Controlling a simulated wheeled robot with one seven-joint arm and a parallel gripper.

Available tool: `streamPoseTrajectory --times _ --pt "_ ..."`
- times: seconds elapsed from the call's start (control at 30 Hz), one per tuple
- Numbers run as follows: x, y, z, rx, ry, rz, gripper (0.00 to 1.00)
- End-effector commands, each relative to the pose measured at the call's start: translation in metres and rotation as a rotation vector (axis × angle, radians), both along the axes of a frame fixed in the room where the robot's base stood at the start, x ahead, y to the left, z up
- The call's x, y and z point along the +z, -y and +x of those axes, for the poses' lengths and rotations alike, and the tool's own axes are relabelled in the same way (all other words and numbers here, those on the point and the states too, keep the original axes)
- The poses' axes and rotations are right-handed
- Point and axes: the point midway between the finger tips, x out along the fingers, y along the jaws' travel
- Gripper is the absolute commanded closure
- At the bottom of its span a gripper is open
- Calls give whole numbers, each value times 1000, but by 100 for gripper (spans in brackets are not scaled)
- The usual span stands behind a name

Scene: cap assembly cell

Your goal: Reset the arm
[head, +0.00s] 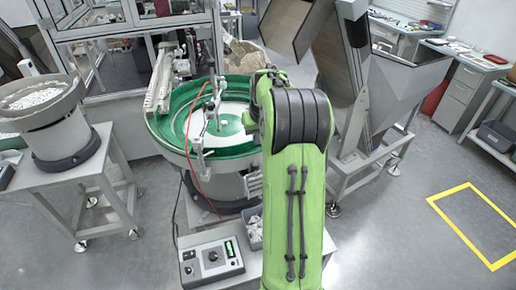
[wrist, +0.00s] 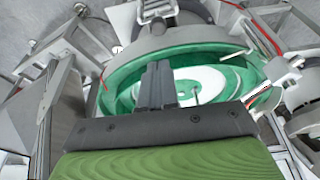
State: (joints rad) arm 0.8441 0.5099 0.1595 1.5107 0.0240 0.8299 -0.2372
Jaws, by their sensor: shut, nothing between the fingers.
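My arm, green with black joint covers, rises through the middle of the head view and hides its own gripper there. In the wrist view my gripper (wrist: 156,86) shows as two dark fingers pressed together, with nothing between them. The fingers overlap the green bowl feeder (wrist: 120,88) in that view; I cannot tell the height between them. The green bowl feeder (head: 163,136) also shows in the head view, left of my arm, with a white inner disc.
A control box (head: 211,258) and a bin of small parts (head: 255,232) sit below the bowl. A second feeder (head: 62,130) stands on a table at the left. A grey hopper (head: 395,90) is right of my arm. Floor inside the yellow marking (head: 482,222) is clear.

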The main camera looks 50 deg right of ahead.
Motion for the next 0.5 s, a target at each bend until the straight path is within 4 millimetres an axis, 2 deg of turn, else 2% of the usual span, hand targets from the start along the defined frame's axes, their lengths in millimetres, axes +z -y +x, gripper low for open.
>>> streamPoseTrajectory --times 0.13,0.43,0.5 --pt "17 -2 -5 -1 1 -2 100" --pt "20 -2 -5 -1 1 -1 100" --pt "24 -9 -4 8 3 -6 100"
